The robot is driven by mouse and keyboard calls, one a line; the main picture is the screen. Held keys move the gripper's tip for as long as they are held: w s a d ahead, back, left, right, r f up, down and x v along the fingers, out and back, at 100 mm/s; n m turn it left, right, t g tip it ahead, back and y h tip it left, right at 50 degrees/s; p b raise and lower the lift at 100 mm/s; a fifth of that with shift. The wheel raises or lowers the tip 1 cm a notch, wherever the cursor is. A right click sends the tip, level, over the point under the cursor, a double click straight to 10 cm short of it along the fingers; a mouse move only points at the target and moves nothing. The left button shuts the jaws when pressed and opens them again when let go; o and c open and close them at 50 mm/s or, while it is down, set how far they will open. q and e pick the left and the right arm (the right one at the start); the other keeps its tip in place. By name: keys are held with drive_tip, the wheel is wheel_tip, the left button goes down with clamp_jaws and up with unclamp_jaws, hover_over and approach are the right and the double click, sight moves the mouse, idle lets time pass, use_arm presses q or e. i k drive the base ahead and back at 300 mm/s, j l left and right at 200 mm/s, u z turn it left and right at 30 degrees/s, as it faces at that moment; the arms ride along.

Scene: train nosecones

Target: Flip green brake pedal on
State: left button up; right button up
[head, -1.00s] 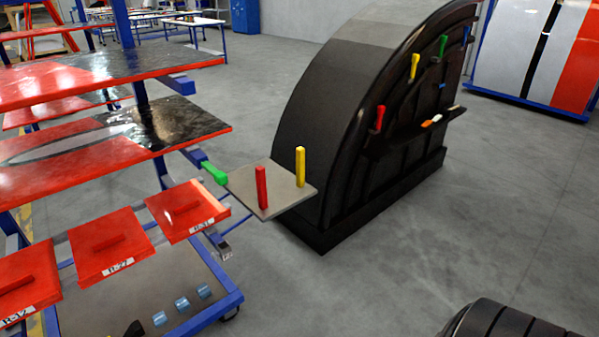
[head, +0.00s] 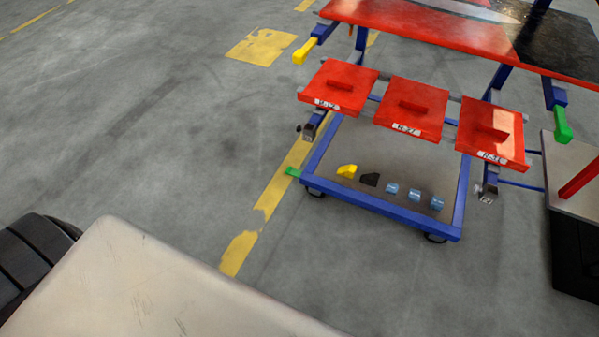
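A small green pedal (head: 293,171) sticks out at the lower left corner of the cart's blue base frame (head: 385,208), low by the floor near a caster. It is small in view, and I cannot tell whether it is up or down. Neither of my grippers is in view.
The cart carries red trays (head: 408,107) and a red upper panel (head: 420,30). A yellow handle (head: 305,51) and a green handle (head: 562,125) stick out at its sides. A grey platform with a red lever (head: 580,178) stands at the right edge. Floor left of the cart is clear.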

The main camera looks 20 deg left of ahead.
sight(290, 171)
drive_tip(key=i+j+z, duration=0.1)
drive_tip(key=i+j, duration=0.15)
drive_tip(key=i+j+z, duration=0.1)
drive_tip(key=i+j, duration=0.15)
drive_tip(key=j, duration=0.15)
drive_tip(key=i+j, duration=0.2)
drive_tip(key=j, duration=0.15)
drive_tip(key=i+j+z, duration=0.15)
drive_tip(key=j, duration=0.2)
drive_tip(key=i+j+z, duration=0.1)
drive_tip(key=i+j, duration=0.15)
drive_tip(key=j, duration=0.15)
